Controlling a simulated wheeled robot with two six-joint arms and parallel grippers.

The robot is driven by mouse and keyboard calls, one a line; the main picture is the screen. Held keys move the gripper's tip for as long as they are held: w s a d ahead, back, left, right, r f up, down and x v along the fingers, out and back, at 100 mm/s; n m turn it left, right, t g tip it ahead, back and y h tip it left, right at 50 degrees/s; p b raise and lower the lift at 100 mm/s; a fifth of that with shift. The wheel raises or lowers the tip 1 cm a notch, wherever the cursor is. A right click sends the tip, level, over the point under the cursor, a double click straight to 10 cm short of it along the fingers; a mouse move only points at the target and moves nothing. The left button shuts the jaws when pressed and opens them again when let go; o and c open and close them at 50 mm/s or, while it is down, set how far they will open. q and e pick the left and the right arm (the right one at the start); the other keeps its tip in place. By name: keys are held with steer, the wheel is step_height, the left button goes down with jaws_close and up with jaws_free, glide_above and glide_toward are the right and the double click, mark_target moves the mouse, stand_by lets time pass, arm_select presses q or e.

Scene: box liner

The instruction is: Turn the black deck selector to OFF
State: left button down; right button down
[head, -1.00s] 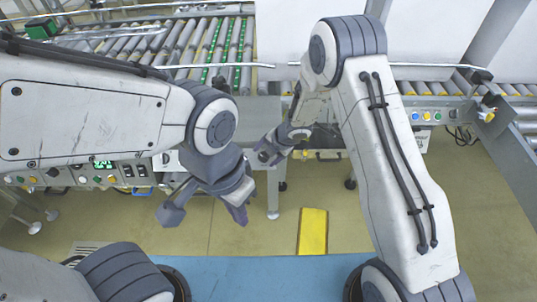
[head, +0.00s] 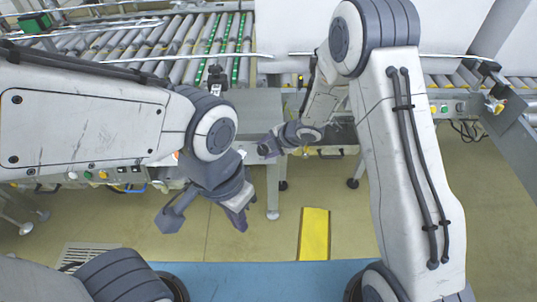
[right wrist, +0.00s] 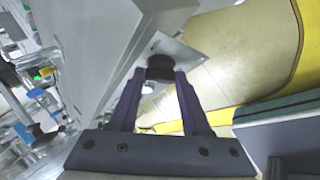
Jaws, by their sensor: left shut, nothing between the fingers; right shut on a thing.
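The black deck selector (right wrist: 160,67) is a round dark knob on a light grey metal face in the right wrist view. My right gripper (right wrist: 158,75) is shut on it, one finger on each side. Its marked position cannot be read. In the head view my right gripper (head: 268,147) is at the grey frame under the conveyor, and the knob cannot be made out there. My left gripper (head: 238,218) is shut and empty, pointing down over the floor in front of the left panel.
Roller conveyors (head: 150,45) run across the back. A button panel (head: 100,174) is at the left, partly behind my left arm. More buttons (head: 445,108) are at the right. A yellow floor strip (head: 314,232) lies in front, with open floor around it.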

steer(key=m+b, duration=0.1)
steer(key=b, duration=0.1)
steer(key=m+t+b, duration=0.1)
steer(key=shift+s+d+f+m+y+b, duration=0.1)
steer(key=shift+f+m+y+b, duration=0.2)
steer(key=shift+m+y+b, duration=0.1)
steer(key=shift+r+m+t+b, duration=0.2)
steer(key=shift+m+t+b, duration=0.6)
steer(key=shift+m+b, duration=0.3)
steer(key=shift+c, duration=1.8)
jaws_free()
